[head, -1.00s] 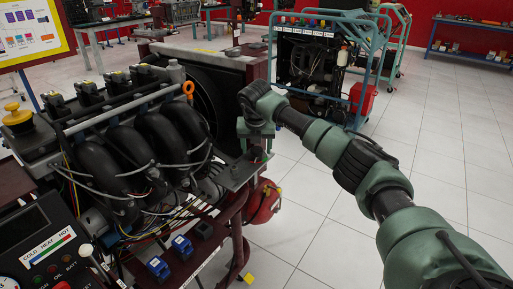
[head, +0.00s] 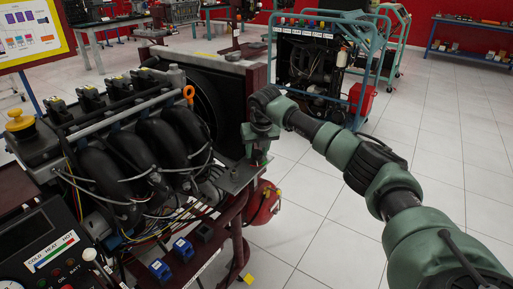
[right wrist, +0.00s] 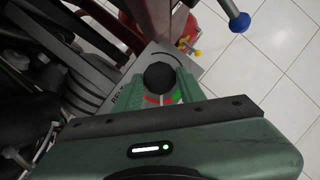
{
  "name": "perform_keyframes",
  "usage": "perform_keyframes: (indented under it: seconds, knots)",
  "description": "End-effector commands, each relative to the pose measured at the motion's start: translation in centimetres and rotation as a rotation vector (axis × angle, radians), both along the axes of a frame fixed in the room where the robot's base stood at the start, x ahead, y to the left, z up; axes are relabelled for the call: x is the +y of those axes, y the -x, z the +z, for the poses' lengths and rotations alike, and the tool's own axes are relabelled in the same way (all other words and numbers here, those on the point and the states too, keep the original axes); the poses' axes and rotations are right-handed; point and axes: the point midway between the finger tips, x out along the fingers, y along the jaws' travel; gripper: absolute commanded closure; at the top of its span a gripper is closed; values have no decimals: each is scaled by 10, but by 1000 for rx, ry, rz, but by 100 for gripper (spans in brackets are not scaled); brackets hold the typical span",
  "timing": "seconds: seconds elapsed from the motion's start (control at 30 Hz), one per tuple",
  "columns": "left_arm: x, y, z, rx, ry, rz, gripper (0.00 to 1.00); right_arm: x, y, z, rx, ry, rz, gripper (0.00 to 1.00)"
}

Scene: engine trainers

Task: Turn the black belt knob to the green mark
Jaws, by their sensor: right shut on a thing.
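The black belt knob (right wrist: 159,78) shows in the right wrist view as a round dark cap on a grey metal plate (right wrist: 196,57) with partly covered lettering. My right gripper (right wrist: 161,84) is shut on the knob, one green finger on each side. A red arc and a small green mark (right wrist: 177,96) show just below the knob, partly hidden by the fingers. In the head view my right gripper (head: 257,152) is over the plate (head: 236,178) at the engine's right corner and hides the knob. My left gripper is out of view.
The engine (head: 140,150) with black intake pipes fills the left, beside the radiator (head: 225,100). A red rounded object (head: 263,204) is below the plate. A blue ball end (right wrist: 239,22) shows near the wrist. Tiled floor (head: 320,220) is open to the right.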

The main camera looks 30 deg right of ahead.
Motion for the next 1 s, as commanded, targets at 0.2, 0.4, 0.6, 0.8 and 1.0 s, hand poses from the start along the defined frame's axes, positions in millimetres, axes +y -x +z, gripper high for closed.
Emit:
perform_keyframes:
  seconds: [0.2, 0.4, 0.6, 0.8, 1.0]
  knots:
    - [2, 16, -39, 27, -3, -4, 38, -4, 0, 3, -2, 0, 201, 100]
    - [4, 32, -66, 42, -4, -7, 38, -5, 0, 3, -2, -1, 390, 100]
    - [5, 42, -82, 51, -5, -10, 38, -6, -1, 2, -5, -2, 564, 100]
    - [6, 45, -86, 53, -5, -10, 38, -7, -1, 1, -4, -1, 704, 100]
    - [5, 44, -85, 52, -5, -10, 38, -7, -2, 1, -4, 0, 800, 100]
